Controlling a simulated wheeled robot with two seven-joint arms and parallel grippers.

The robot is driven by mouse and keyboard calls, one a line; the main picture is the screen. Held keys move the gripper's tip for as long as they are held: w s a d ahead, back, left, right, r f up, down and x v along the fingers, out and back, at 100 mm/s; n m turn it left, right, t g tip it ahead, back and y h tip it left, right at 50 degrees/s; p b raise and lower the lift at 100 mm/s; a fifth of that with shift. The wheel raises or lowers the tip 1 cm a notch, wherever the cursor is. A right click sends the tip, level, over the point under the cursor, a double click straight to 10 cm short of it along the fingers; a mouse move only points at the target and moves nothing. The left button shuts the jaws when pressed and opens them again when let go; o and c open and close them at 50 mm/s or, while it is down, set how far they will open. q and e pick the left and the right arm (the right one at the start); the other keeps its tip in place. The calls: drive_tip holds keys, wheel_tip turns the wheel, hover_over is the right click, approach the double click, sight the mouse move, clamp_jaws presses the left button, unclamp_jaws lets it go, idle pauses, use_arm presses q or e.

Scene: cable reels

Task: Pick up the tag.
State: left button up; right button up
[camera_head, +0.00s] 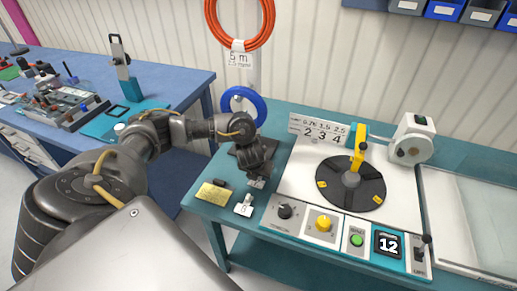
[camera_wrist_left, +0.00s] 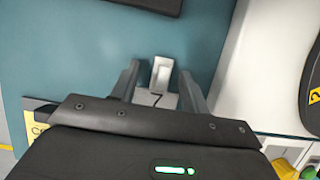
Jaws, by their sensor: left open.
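A small white tag (camera_wrist_left: 162,73) with a raised tab and a dark mark on its flat part lies on the teal bench. My left gripper (camera_wrist_left: 160,88) is open, with one finger on each side of this tag; I cannot tell whether they touch it. In the head view my left gripper (camera_head: 257,182) points down at the bench, largely hiding what is under it. A similar white tag (camera_head: 244,205) lies just in front of the gripper. My right gripper is not in view.
The white panel with a black turntable (camera_head: 350,190) and knobs stands to the right. A blue ring (camera_head: 243,105) hangs behind.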

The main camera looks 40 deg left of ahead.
use_arm(q)
drive_tip(key=shift+d, duration=0.1)
clamp_jaws()
drive_tip(key=shift+r, duration=0.1)
drive_tip(key=shift+w+r, duration=0.1)
drive_tip(key=shift+r, duration=0.45)
wheel_tip(320, 180, up, 2)
drive_tip(key=shift+r+p, duration=0.2)
drive_tip(key=shift+p, duration=0.15)
drive_tip(key=s+d+r+p, duration=0.6)
drive_tip(key=d+r+p, duration=0.2)
drive_tip(key=d, duration=0.4)
drive_tip(key=shift+p+v, duration=0.35)
drive_tip(key=shift+v, duration=0.45)
drive_tip(key=shift+d+f, duration=0.1)
